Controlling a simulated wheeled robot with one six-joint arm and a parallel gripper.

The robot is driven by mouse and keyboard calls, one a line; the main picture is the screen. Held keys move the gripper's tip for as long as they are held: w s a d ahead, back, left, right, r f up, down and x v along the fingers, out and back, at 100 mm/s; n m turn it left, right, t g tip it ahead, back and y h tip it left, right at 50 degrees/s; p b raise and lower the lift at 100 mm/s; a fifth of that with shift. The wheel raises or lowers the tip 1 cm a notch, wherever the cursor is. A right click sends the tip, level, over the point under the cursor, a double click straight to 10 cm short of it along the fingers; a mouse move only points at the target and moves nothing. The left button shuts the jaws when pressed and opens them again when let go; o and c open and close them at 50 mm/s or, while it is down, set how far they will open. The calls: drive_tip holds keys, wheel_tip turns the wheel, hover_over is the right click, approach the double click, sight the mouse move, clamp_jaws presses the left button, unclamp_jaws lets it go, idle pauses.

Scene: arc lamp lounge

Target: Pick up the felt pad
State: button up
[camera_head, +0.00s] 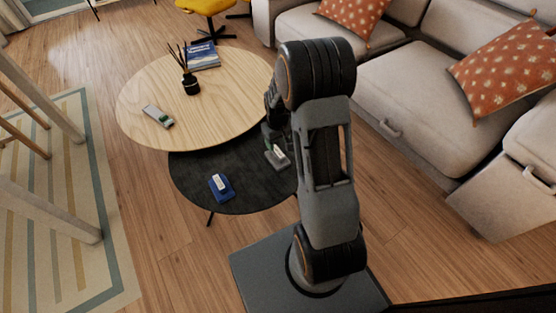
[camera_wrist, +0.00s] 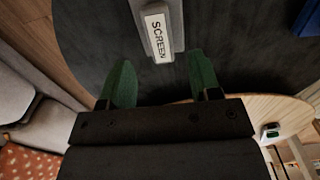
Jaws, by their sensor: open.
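A blue pad-like block with a white top (camera_head: 220,187) lies on the same table, to the left. I cannot tell for sure which one is the felt pad. My gripper (camera_wrist: 160,58) is open, its green fingers apart. The grey block shows ahead of the gap between them, and nothing is held. My arm partly hides the gripper in the head view.
The black table (camera_head: 190,170) sits partly under a higher wooden table (camera_head: 140,90). On the wooden one are a small grey and green item (camera_head: 158,116), a dark reed diffuser (camera_head: 191,85) and a blue book (camera_head: 203,56). A sofa (camera_head: 410,90) stands to the right.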

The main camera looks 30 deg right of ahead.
sight(278, 151)
drive_tip(key=shift+f+b, duration=1.65)
drive_tip(key=shift+f, duration=2)
drive_tip(key=shift+r, duration=0.1)
drive_tip(key=c, duration=1)
